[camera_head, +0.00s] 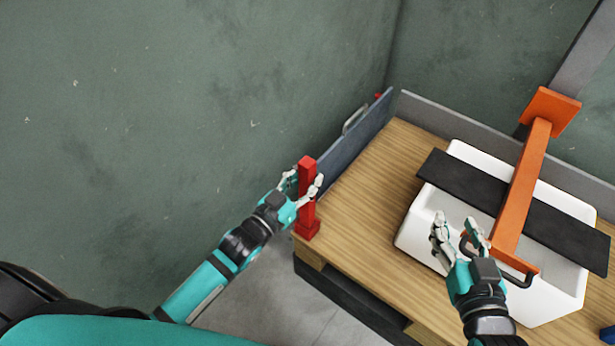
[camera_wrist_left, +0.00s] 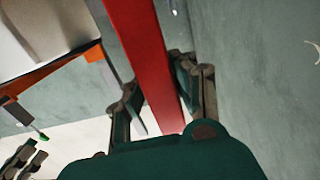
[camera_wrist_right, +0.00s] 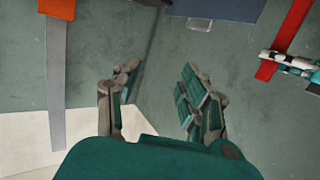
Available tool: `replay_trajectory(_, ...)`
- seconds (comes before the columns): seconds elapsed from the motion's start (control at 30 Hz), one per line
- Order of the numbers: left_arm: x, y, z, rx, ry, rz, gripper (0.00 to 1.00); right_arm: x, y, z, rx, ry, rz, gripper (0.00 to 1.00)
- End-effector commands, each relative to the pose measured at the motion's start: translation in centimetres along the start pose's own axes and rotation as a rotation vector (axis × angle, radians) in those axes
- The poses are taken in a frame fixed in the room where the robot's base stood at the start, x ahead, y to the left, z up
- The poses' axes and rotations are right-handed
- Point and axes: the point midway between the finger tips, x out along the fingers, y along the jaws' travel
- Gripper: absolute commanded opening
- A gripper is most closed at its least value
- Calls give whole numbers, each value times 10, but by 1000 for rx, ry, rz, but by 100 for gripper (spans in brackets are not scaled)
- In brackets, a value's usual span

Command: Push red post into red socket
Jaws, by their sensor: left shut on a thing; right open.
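The red post (camera_head: 307,172) stands upright above the red socket (camera_head: 307,230) at the near left corner of the wooden tabletop. Its lower end meets the socket, but I cannot tell how deep it sits. My left gripper (camera_head: 302,190) is shut on the post at its upper part. In the left wrist view the red post (camera_wrist_left: 145,60) runs between the fingers. The post (camera_wrist_right: 288,35) also shows at the top right of the right wrist view.
A blue-grey panel (camera_head: 355,140) stands along the table's left edge.

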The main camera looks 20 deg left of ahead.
Motion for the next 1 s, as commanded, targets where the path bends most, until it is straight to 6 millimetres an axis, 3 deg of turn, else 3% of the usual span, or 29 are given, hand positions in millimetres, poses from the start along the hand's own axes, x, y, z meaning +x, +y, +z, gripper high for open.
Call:
replay_trajectory(0.13,0,0,1,0,2,0,0,1,-1,-4,0,22,-2,43)
replay_trajectory(0.17,0,0,1,0,3,0,28,1,-1,-5,0,27,-2,43)
replay_trajectory(0.37,0,0,1,0,2,0,53,1,-1,-5,0,25,-3,43)
replay_trajectory(0.73,-8,0,3,-1,-2,0,53,2,-2,-5,2,23,-3,43)
replay_trajectory(1.0,-61,0,3,-1,-4,0,53,1,-1,-4,1,22,-2,43)
